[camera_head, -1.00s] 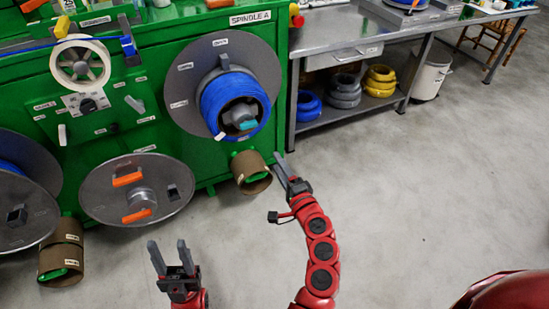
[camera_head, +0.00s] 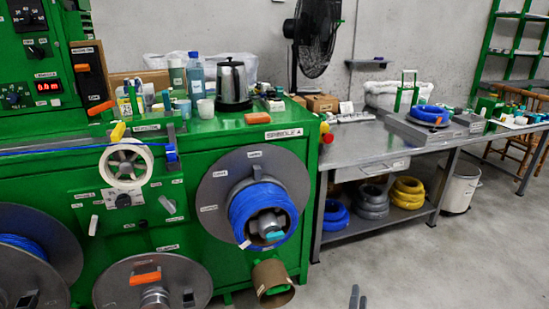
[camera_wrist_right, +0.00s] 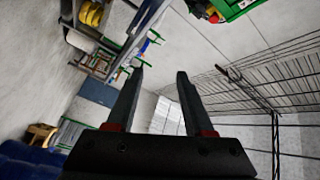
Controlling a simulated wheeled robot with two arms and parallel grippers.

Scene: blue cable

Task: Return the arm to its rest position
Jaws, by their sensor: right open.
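My right gripper (camera_head: 358,296) shows only as two dark fingertips at the bottom edge of the head view, over the grey floor. The rest of my right arm is out of that view. In the right wrist view the gripper (camera_wrist_right: 160,76) is open, with two dark fingers apart and nothing between them. The camera there looks across the room at a tilt. My left gripper is not in view. The blue cable coil (camera_head: 258,212) sits on the spindle A reel of the green machine (camera_head: 325,170), apart from my right gripper.
A metal workbench (camera_head: 385,140) stands right of the machine, with blue, grey and yellow coils (camera_head: 407,193) on its lower shelf. A white bin (camera_head: 460,188) is beside it. A brown cylinder (camera_head: 272,283) is low on the machine front. Floor at the lower right is clear.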

